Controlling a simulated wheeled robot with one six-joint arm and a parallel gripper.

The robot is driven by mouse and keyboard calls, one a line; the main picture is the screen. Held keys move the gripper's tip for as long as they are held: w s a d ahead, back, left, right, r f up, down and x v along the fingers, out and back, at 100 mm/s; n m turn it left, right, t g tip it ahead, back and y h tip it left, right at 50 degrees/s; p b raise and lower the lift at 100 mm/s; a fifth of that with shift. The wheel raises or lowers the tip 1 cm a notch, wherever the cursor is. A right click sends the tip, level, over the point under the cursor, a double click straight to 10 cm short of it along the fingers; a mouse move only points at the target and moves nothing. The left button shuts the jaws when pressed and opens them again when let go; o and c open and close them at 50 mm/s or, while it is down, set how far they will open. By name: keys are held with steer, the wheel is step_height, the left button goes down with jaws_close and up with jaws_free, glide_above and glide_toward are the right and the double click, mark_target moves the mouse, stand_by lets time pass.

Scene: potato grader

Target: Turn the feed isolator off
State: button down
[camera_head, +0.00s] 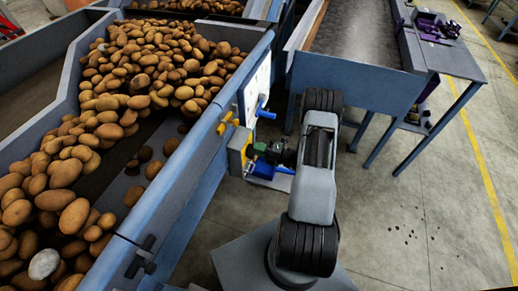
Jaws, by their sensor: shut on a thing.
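A yellow box, which looks like the feed isolator (237,151), is fixed to the side of the blue potato hopper. My gripper (256,149) is at its right face, shut on the isolator's handle. The handle is mostly hidden by the jaws, so its angle cannot be told. My arm reaches in from the lower right.
A pale panel (257,88) with a blue lever (265,112) stands just above. A yellow lever (225,122) projects from the hopper rim (190,150). Potatoes (135,65) fill the hopper. A conveyor (358,40) stands behind my arm.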

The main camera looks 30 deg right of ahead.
stand_by(0.4)
steer(key=c, duration=1)
jaws_free()
steer(key=shift+c, duration=0.2)
steer(key=b+v, duration=0.2)
steer(key=v, duration=1.2)
steer(key=shift+a, duration=0.1)
